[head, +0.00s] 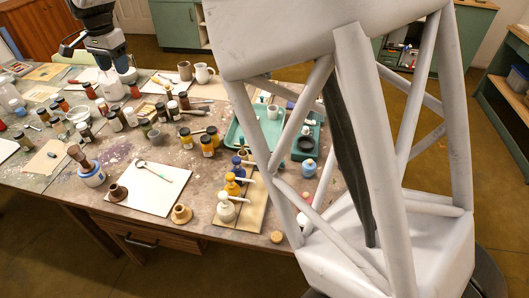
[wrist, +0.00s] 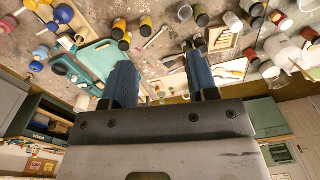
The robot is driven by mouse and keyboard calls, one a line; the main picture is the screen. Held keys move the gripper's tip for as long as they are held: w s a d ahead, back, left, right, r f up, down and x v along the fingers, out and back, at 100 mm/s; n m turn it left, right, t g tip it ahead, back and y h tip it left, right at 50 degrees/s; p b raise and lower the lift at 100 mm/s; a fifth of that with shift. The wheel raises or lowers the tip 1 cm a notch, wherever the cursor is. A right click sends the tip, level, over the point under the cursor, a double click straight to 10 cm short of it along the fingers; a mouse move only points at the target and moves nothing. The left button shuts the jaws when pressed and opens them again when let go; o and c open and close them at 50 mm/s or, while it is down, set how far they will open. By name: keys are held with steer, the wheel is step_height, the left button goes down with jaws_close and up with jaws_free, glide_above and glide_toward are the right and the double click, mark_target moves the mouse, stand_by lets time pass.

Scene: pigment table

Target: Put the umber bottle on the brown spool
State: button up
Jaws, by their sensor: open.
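The brown spool (head: 117,192) stands empty on the table near the front edge, beside a white sheet. I cannot single out the umber bottle for certain; a dark bottle with a pale label (head: 173,110) stands among several capped bottles mid-table, and the labels are too small to read. My gripper (wrist: 160,60) is open, its two blue fingers apart with nothing between them. In the head view my gripper (head: 105,62) is at the far left back, above the table and well away from the spool. The spool does not show clearly in the wrist view.
A tan spool (head: 181,214) stands right of the white sheet (head: 148,188). A blue-and-white pot (head: 91,177), yellow-orange bottles (head: 207,148), pump bottles (head: 226,210) and a teal tray (head: 240,130) crowd the table. Bare tabletop shows around the brown spool.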

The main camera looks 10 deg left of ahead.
steer(key=w+d+r, duration=0.2)
steer(key=d+r, duration=0.1)
steer(key=d, duration=0.8)
steer(key=w+d+r, duration=0.2)
steer(key=d, duration=0.9)
steer(key=s+d+r+t, duration=0.1)
steer(key=s+d, duration=0.1)
steer(key=d, duration=0.9)
steer(key=s+d, duration=0.2)
steer(key=d, duration=0.9)
steer(key=s+d+f, duration=0.3)
steer(key=s+d, duration=0.5)
steer(key=d, duration=0.1)
steer(key=s+d+f+t, duration=0.1)
steer(key=s+d+f, duration=0.3)
steer(key=s+d, duration=0.4)
steer(key=s+d+f+n, duration=0.1)
steer(key=s+d+f, duration=0.2)
steer(key=s+d, duration=0.5)
steer(key=d, duration=0.4)
steer(key=shift+s+f+h, duration=0.15)
steer(key=shift+s+h, duration=0.05)
steer(key=shift+h, duration=0.1)
